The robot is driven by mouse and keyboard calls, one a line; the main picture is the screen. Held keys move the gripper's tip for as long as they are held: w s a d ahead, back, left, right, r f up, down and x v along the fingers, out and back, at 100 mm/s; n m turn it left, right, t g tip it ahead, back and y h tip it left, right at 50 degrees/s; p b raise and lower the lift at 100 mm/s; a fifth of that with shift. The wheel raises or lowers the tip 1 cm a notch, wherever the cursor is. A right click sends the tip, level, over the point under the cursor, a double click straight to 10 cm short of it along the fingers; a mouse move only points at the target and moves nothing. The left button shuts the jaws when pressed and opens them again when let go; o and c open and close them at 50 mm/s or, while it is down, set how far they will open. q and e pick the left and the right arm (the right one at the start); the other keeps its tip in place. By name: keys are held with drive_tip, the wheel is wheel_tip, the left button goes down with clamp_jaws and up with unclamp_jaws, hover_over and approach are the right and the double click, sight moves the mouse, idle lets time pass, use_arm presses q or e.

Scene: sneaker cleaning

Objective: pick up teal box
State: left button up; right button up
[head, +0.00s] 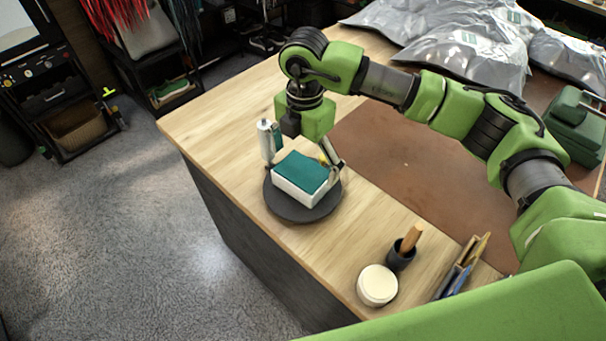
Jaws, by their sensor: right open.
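The teal box (300,179), with a teal top and white sides, lies on a round dark turntable (280,209) near the table's left edge. My right gripper (304,163) hangs over the box's far side and is open. One silver finger reaches down by the box's right end; whether it touches the box is unclear. The other finger is hard to make out near a white cylinder with a teal patch (265,141) at the box's far left. My left gripper is not in view.
A white round jar (377,286), a dark cup with a wooden handle (402,252) and a holder with slim tools (461,268) stand at the front right. Grey plastic bags (460,50) and a green case (577,125) lie at the back.

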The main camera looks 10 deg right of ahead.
sight(302, 171)
drive_tip(key=shift+a+f+p, duration=0.15)
drive_tip(key=shift+f+p, duration=0.65)
drive_tip(key=shift+f, duration=0.05)
wheel_tip(302, 171, down, 2)
drive_tip(key=shift+w+f+p, duration=0.15)
drive_tip(key=shift+f+p, duration=0.1)
drive_tip(key=shift+p, duration=0.2)
drive_tip(key=shift+f, duration=0.45)
drive_tip(key=shift+c, duration=0.4)
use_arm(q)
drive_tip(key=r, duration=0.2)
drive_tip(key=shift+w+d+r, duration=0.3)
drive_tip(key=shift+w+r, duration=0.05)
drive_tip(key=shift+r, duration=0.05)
use_arm(e)
drive_tip(key=c, duration=1.3)
drive_tip(key=shift+o, duration=0.2)
